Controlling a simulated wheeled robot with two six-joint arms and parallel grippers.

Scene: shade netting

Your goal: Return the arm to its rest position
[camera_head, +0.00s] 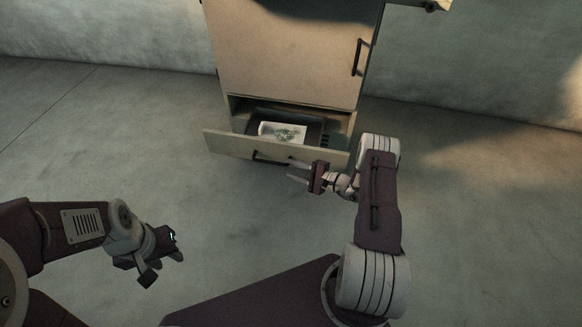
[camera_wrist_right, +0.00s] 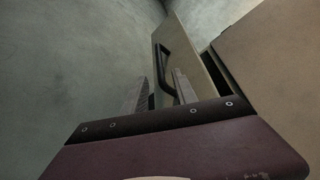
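My right gripper (camera_head: 297,172) is in front of the pulled-out bottom drawer (camera_head: 222,146) of a cabinet. Its two pale fingers are apart with nothing between them; they also show in the right wrist view (camera_wrist_right: 158,92). The drawer's dark handle (camera_head: 264,158) is close to the fingertips in the head view, and it shows just beyond the fingers in the wrist view (camera_wrist_right: 166,70). Whether they touch cannot be told. My left gripper (camera_head: 175,250) hangs low at the left, over bare floor; its fingers are dark and their gap is unclear.
The cabinet (camera_head: 285,50) has a closed door with a dark handle (camera_head: 357,57) above the drawer. A white item with a green print (camera_head: 283,132) lies in a dark tray (camera_head: 313,128) in the drawer. Bare floor surrounds it; grey walls stand behind.

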